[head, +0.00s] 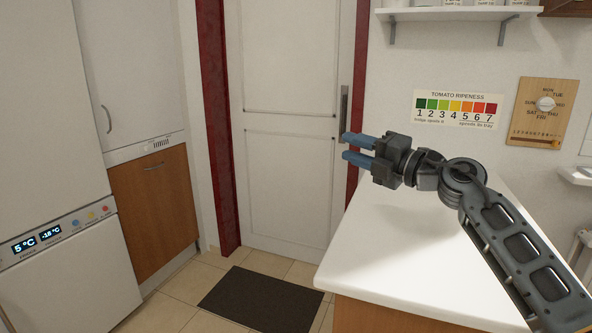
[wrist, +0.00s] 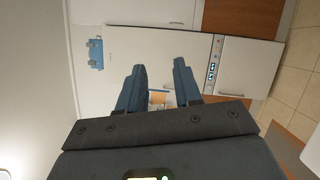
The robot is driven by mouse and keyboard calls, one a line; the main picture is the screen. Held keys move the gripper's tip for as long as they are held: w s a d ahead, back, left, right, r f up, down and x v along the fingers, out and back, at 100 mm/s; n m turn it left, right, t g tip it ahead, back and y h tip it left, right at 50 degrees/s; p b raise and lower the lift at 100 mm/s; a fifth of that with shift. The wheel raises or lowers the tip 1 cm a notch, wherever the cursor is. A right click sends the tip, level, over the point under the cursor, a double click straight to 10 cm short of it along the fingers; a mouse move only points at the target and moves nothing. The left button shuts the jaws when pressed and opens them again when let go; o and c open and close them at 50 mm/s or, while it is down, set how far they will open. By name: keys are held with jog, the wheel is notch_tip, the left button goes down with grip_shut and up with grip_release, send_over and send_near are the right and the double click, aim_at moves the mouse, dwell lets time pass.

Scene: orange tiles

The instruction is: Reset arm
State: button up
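My gripper (head: 356,147) is raised above the white counter in the head view, its two blue fingers pointing left. The fingers are apart with an empty gap between them. In the wrist view the gripper (wrist: 160,82) also shows its two blue fingers spread, with nothing held between them. My dark grey arm reaches in from the lower right of the head view.
A white counter (head: 400,262) lies below my arm, its visible top clear. A white door (head: 290,160) stands behind, a dark mat (head: 260,300) lies on the tiled floor, and a fridge (head: 60,200) stands at left. A shelf (head: 455,14) hangs upper right.

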jog(key=s+a+f+m+t+h, duration=0.1)
jog(key=s+f+m+t+h, duration=0.15)
jog(key=s+f+m, duration=0.55)
jog(key=s+a+f+m+t+h, duration=0.15)
jog(key=s+f+m+t, duration=0.3)
jog(key=s, duration=0.65)
jog(key=s+a+f+m+t+h, duration=0.1)
jog(key=s+f+m+t+h, duration=0.1)
jog(key=s+f+m, duration=0.6)
jog(key=s+d+f+m+g+h, duration=0.1)
jog(key=s+d+m+g+h, duration=0.1)
jog(key=s, duration=1)
jog(key=s+d+f+m+g+h+b, duration=0.1)
jog(key=s+d+f+m+g+h, duration=0.1)
jog(key=s+d, duration=0.4)
jog(key=s+d+f+m+g+h, duration=0.1)
jog(key=s+d+m+g+h, duration=0.2)
jog(key=s, duration=1.4)
jog(key=d+m+h, duration=0.1)
jog(key=m, duration=0.1)
jog(key=shift+s+d+f+m+b, duration=0.15)
jog(key=shift+s+d+m+b, duration=0.15)
jog(key=shift+d+m, duration=0.1)
